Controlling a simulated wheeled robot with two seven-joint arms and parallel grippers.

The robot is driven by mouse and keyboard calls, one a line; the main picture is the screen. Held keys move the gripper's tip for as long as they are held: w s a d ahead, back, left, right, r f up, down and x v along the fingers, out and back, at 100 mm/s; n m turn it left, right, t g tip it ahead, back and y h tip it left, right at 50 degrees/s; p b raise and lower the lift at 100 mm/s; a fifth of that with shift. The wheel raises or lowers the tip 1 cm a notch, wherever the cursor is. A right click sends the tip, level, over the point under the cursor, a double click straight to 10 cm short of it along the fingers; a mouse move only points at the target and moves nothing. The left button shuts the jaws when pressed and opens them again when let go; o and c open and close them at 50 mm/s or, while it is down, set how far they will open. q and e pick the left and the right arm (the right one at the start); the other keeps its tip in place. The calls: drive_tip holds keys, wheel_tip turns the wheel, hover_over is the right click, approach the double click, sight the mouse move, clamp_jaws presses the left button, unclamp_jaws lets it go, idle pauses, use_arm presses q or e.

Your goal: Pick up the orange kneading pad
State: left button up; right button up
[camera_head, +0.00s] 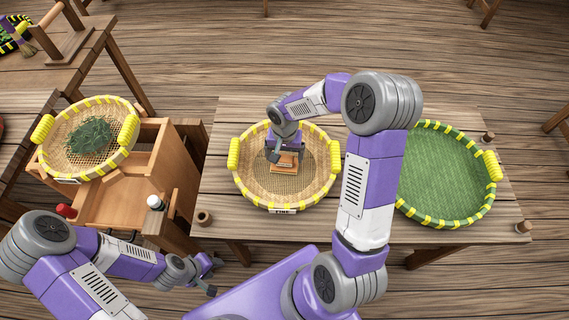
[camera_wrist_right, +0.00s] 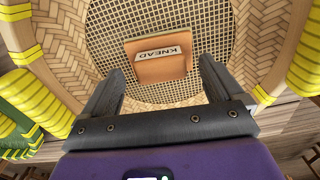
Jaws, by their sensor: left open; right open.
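The orange kneading pad (camera_head: 287,162) lies in the middle woven basket on the table. In the right wrist view the pad (camera_wrist_right: 160,68) shows a white "KNEAD" label and rests on the mesh centre. My right gripper (camera_head: 285,152) is over the basket, above the pad. In the right wrist view its two open fingers (camera_wrist_right: 160,85) are spread to either side of the pad's near edge, and nothing is held. My left gripper (camera_head: 212,275) is low in front of the table, at the left, away from the pad, open and empty.
The middle basket's yellow-wrapped rim (camera_head: 272,205) surrounds the pad. A green-lined basket (camera_head: 440,222) stands to the right. A basket (camera_head: 75,172) with green leaves sits on a wooden stand at left. Small wooden pegs (camera_head: 204,217) stand at the table's corners.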

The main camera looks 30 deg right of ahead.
sight(284, 158)
wheel_tip(284, 158, down, 2)
drive_tip(key=shift+f, duration=0.15)
drive_tip(key=c, duration=1.5)
wheel_tip(284, 158, up, 10)
drive_tip(key=shift+r+p, duration=0.1)
drive_tip(key=shift+p, duration=0.85)
